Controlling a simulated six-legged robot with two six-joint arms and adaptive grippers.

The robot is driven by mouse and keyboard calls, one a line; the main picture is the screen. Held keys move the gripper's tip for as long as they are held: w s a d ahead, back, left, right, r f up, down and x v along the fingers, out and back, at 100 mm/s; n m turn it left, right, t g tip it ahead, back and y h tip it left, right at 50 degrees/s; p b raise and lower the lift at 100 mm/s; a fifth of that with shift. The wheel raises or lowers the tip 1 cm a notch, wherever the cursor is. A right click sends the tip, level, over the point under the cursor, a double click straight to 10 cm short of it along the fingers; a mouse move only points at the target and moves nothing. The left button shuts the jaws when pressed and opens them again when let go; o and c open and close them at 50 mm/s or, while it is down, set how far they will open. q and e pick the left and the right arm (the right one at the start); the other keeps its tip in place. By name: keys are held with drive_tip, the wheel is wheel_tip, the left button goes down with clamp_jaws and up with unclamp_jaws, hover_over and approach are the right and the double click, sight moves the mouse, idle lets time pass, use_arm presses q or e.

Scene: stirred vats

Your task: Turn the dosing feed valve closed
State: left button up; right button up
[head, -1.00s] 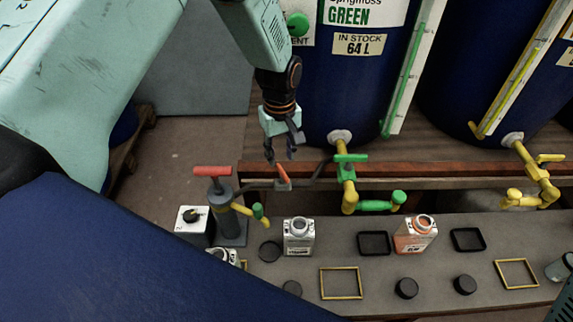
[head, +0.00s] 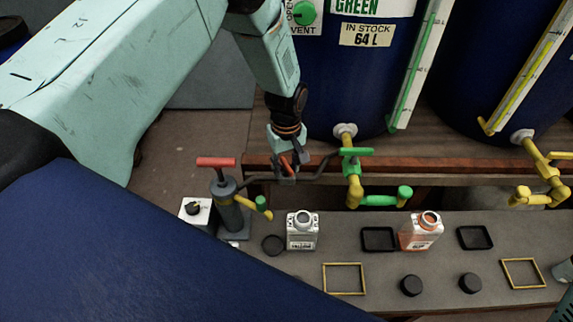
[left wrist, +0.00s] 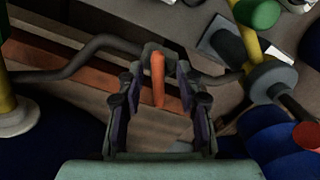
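The dosing feed valve sits on a dark hose between the grey pump and the green vat's outlet. Its orange lever (left wrist: 157,78) stands across the line of the hose in the left wrist view. In the head view the lever (head: 286,164) is partly hidden by my left gripper (head: 287,165). My left gripper (left wrist: 160,100) is open, with one finger on each side of the lever. A gap shows between the lever and both fingers, so it is not gripped.
The grey pump (head: 228,200) with a red handle stands left of the valve. The green-handled outlet tap (head: 353,170) is to the right, below the blue vat (head: 352,85). A white bottle (head: 302,231) and an orange-filled one (head: 421,231) stand on the grey bench (head: 400,285).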

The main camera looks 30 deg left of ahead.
use_arm(q)
drive_tip(key=shift+c, duration=0.2)
drive_tip(key=shift+w, duration=0.1)
clamp_jaws()
drive_tip(key=shift+m+p, duration=0.5)
drive_tip(key=shift+m, duration=2.1)
drive_tip(key=shift+w, duration=0.1)
drive_tip(key=shift+o, duration=0.2)
unclamp_jaws()
